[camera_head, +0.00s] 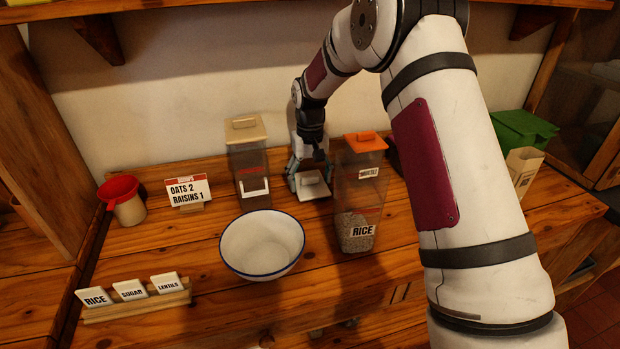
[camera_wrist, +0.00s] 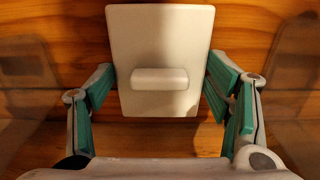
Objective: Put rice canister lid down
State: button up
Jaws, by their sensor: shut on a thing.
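The lid is a pale, near-white square plate with a raised bar handle; it shows in the wrist view (camera_wrist: 160,45) and in the head view (camera_head: 313,186). My gripper (camera_head: 308,172) is shut on it, its green-padded fingers at the lid's left and right edges in the wrist view (camera_wrist: 160,88). The lid is flat, at or just above the wooden counter behind the bowl; I cannot tell whether it touches. The clear canister labelled RICE (camera_head: 355,218) stands right of my gripper, with pale grains at its bottom. An orange lid (camera_head: 365,142) shows at the canister's top, possibly on another canister behind.
A cream-lidded canister (camera_head: 248,170) stands left of my gripper. A white bowl (camera_head: 262,245) is in front. A green box (camera_head: 522,130) is at right.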

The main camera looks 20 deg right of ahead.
aim_at(310, 177)
jog(key=shift+f, duration=0.1)
jog(key=o, duration=1)
notch_tip(310, 177, up, 8)
jog(key=shift+f, duration=0.15)
